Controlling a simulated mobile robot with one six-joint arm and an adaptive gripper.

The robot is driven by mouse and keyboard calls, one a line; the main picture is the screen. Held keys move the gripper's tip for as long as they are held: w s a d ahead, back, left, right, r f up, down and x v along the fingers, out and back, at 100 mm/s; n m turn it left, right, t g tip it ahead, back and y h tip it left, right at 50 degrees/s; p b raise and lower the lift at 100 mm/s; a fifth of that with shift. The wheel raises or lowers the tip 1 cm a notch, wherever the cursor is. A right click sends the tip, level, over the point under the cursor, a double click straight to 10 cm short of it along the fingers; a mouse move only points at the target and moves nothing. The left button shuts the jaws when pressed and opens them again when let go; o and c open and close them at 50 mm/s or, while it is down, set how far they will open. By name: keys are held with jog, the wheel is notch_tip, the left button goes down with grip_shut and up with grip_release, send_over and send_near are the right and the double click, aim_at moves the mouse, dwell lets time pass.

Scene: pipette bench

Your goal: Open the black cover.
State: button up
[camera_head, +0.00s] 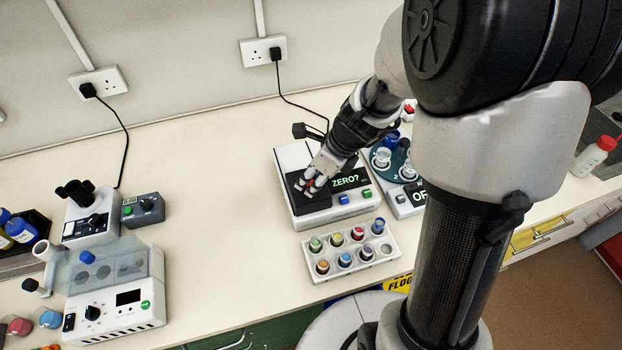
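The black cover (314,205) is the dark square lid on the left part of a white instrument (345,214) with a green "ZERO?" display. The cover lies flat and looks closed. My gripper (310,185) points down at the cover from above, with its light fingertips over the cover's upper middle. I cannot tell whether the fingertips touch the cover, or whether they are open or shut. My gripper and wrist hide part of the cover and the instrument's back right.
A white rack (312,266) of coloured-cap vials stands just in front of the instrument. A second device (400,199) with clear vessels stands close on the right. A microscope-like device (88,217) and a white machine (118,305) are at the left. The bench between is clear.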

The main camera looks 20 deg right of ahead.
jog(key=shift+w+a+f, duration=0.2)
jog(key=shift+f, duration=0.3)
grip_shut()
dwell(0.5)
